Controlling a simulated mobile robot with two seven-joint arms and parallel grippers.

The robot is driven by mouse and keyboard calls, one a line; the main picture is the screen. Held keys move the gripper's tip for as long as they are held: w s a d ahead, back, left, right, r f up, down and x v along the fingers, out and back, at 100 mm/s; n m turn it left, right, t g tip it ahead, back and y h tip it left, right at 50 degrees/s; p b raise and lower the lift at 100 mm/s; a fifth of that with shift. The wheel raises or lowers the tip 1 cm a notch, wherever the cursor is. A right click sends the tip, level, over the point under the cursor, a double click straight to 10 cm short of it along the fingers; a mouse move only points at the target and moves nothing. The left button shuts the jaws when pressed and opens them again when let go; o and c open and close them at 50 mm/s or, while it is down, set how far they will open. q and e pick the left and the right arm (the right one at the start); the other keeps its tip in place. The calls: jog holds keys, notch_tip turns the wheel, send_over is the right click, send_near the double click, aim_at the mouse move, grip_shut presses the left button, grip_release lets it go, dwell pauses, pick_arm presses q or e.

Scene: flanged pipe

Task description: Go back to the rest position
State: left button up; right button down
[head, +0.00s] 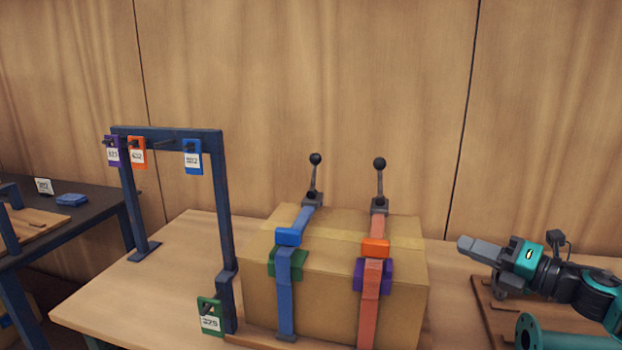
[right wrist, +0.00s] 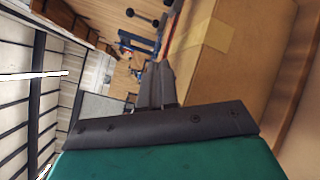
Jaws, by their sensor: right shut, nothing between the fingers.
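My right gripper (head: 468,245) comes in from the right in the head view. Its grey fingers are together with nothing between them, and they point left toward the cardboard box (head: 335,263), apart from it in the picture. In the right wrist view the shut fingers (right wrist: 153,84) show at the centre, with the box (right wrist: 240,75) to their right. A teal flanged pipe (head: 560,340) lies below my right arm at the lower right, partly cut off by the frame. My left gripper is not in view.
Blue (head: 285,300) and orange (head: 369,310) straps with upright black-knobbed levers cross the box. A dark frame (head: 222,200) with hanging tags stands left of it. A wooden board (head: 490,310) lies under my right arm. A dark side table (head: 90,220) is at far left.

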jog(key=s+d+f+m+g+h, duration=0.25)
jog(key=s+f+m+h, duration=0.25)
jog(key=s+f+m, duration=0.75)
jog(key=s+d+f+m+g+h, duration=0.1)
jog(key=s+d+f+m+h, duration=0.2)
jog(key=s+f+m+h, duration=0.8)
jog(key=s+a+f+m+y, duration=0.1)
jog(key=a+f+m+y, duration=0.2)
jog(key=a, duration=0.5)
jog(key=s+a+f+m+t+y, duration=0.1)
jog(key=s+a+f+m+y, duration=0.1)
jog(key=a, duration=0.7)
jog(key=shift+s+f+m+y, duration=0.3)
jog(key=shift+f+m+y, duration=0.1)
jog(key=shift+f+m, duration=0.5)
